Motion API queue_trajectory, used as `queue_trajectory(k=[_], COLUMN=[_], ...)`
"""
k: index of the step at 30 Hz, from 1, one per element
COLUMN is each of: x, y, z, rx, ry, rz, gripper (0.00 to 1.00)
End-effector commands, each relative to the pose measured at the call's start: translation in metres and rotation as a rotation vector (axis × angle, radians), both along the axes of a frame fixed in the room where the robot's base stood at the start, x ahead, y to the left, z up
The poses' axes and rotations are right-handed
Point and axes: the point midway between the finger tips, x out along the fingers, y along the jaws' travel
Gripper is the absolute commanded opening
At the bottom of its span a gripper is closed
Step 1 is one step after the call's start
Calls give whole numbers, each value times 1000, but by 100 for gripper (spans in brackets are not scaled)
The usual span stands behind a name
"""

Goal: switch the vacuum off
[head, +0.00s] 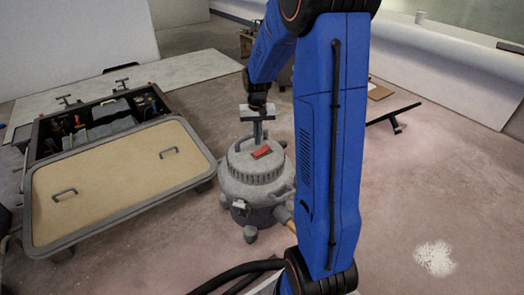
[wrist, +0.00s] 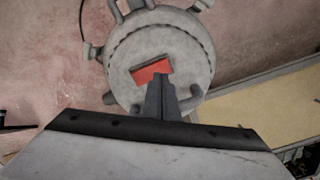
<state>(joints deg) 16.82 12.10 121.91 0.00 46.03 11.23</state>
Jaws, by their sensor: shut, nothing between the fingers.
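The vacuum (head: 252,188) is a round grey canister on the floor, left of my arm in the head view. A red rocker switch (head: 262,152) sits on its lid; it also shows in the wrist view (wrist: 152,70), tilted in a dark frame. My gripper (head: 258,142) is shut and empty, pointing down over the lid close to the switch. In the wrist view its fingertips (wrist: 158,82) overlap the switch's lower edge. I cannot tell whether they touch it, nor which way the rocker is set.
A tan panel (head: 110,185) with two handles lies left of the vacuum, before an open tool box (head: 100,112). A hose (head: 290,228) leaves the vacuum's lower right side. Floor to the right is mostly clear, with a white patch (head: 435,258) and a dark bar (head: 395,115).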

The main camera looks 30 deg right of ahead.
Motion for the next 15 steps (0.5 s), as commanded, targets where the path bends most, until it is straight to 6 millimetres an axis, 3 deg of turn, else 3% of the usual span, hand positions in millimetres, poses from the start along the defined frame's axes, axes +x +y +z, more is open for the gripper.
queue_trajectory(k=[15], x=[0], y=[0], z=[29], rx=[0], ry=[-1], rz=[0], gripper=[0])
